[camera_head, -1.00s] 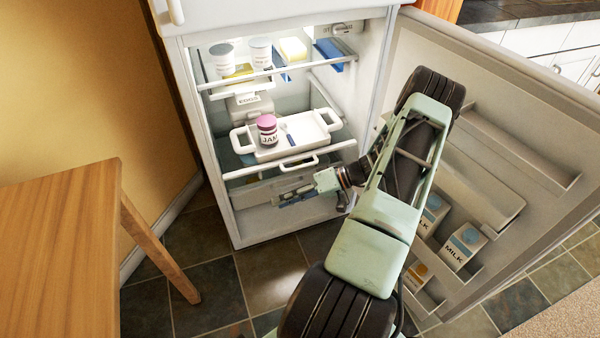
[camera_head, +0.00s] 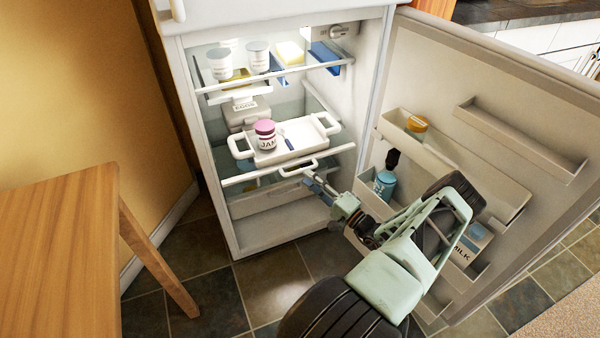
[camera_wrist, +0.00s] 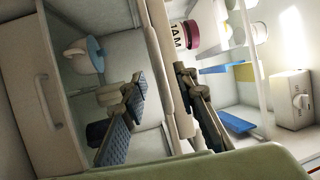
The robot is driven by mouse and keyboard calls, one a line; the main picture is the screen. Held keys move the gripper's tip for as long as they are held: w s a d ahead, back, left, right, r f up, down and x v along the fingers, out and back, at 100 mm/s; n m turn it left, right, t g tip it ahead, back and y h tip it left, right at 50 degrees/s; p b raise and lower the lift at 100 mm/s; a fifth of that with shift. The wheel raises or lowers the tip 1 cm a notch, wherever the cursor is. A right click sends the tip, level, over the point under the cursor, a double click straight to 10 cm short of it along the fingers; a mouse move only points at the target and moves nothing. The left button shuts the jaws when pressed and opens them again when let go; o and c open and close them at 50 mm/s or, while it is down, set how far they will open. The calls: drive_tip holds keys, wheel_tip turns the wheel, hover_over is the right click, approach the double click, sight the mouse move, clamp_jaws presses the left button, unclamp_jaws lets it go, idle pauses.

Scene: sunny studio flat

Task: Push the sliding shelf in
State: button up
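The sliding shelf (camera_head: 240,179) is a glass shelf with a white front rail and a loop handle (camera_head: 298,169), in the middle of the open fridge (camera_head: 243,240). A white two-handled tray (camera_head: 302,150) with a pink-lidded jam jar (camera_head: 265,135) stands on it. My gripper (camera_head: 314,183) is just below and in front of the handle. In the wrist view, my gripper (camera_wrist: 160,78) is open, its two dark fingers on either side of the white rail (camera_wrist: 158,50) in the picture. I cannot tell whether they touch it.
The fridge door (camera_head: 520,110) stands open at the right, its racks holding a blue bottle (camera_head: 384,184) and a milk carton (camera_head: 474,243) close to my arm. A drawer (camera_head: 268,198) is below the shelf. A wooden table (camera_head: 60,240) is at the left. The floor before the fridge is clear.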

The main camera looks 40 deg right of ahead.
sight(300, 170)
drive_tip(key=x, duration=0.5)
drive_tip(key=shift+w+b, duration=0.1)
drive_tip(key=shift+b, duration=0.25)
clamp_jaws()
